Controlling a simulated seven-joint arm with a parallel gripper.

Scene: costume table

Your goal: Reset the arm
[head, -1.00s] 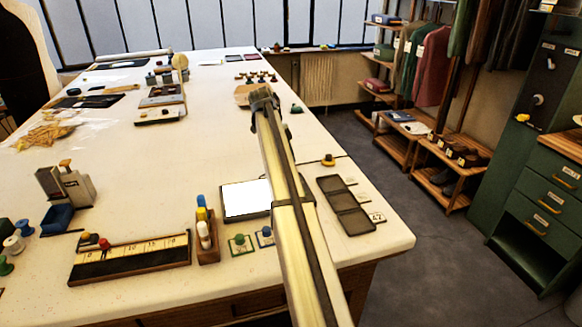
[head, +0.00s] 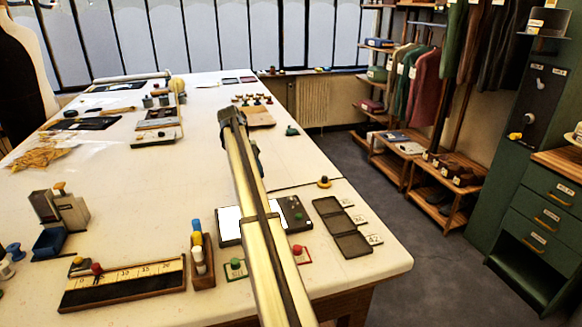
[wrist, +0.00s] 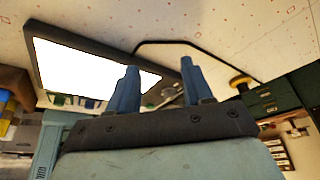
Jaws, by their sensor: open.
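My arm (head: 255,215) reaches forward from the bottom of the head view over the white table (head: 340,265). Its far end hides my gripper's fingers there. In the wrist view my gripper (wrist: 160,80) shows two blue fingers standing apart with nothing between them. Beyond the fingers is a dark-framed device with a bright white screen (wrist: 80,70); the same screen (head: 229,222) shows in the head view, partly covered by my arm.
A dark compartment tray (head: 340,228) lies near the table's right edge. A wooden marker holder (head: 203,270) and a numbered ruler board (head: 120,288) stand at the front. A blue bin with a grey device (head: 55,225) is at left. Floor to the right is clear.

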